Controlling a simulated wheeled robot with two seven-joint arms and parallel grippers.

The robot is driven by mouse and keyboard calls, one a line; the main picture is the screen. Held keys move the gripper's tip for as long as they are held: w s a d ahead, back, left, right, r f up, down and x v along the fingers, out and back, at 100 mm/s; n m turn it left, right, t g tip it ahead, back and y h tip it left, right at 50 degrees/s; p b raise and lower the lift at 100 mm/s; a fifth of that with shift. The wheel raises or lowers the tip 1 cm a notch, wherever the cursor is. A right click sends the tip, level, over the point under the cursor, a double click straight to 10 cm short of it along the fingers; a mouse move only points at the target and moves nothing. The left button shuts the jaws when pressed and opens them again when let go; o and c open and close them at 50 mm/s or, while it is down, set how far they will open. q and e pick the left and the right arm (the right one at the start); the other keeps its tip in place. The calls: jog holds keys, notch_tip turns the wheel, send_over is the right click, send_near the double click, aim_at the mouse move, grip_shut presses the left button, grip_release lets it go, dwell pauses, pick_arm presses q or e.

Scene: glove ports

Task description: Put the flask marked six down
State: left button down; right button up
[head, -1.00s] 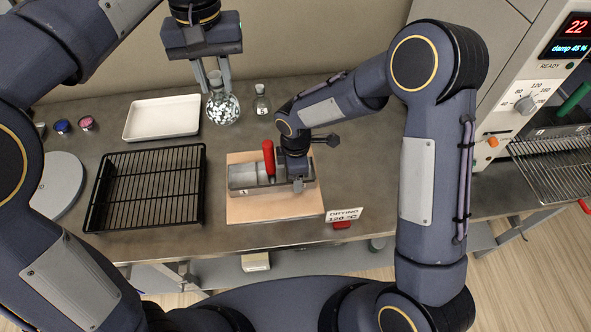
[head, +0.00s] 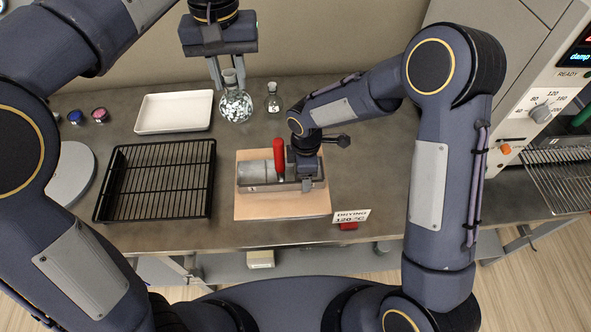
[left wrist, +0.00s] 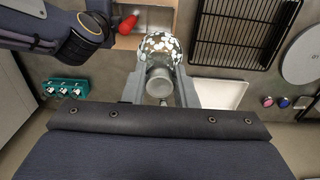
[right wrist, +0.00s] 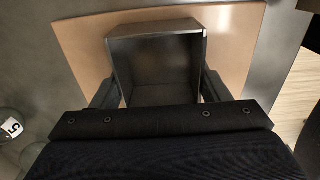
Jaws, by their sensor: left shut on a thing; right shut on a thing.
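A round clear flask with white pieces (head: 236,107) is upright between the fingers of my left gripper (head: 228,84), which is shut on its neck. It also shows in the left wrist view (left wrist: 162,45). I cannot read a mark on it, nor tell whether its base touches the bench. My right gripper (head: 306,182) is shut on a grey metal box (head: 262,187) on a tan board (head: 245,211). In the right wrist view the box (right wrist: 155,70) shows as a dark hollow between the fingers.
A small flask marked five (head: 273,100) stands just right of the held flask. A white tray (head: 174,113) lies to its left, with a black wire rack (head: 160,180) in front. A red handle (head: 279,160) rises by the box.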

aim_at(280, 162)
pick_arm(q)
notch_tip(280, 162, down, 24)
jog(key=m, duration=0.1)
jog(key=shift+f+m, duration=0.25)
jog(key=shift+m, duration=0.15)
jog(key=shift+s+a, duration=0.1)
jog(key=shift+f, duration=0.15)
jog(key=c, duration=1.2)
grip_release()
jog(key=shift+o, duration=0.2)
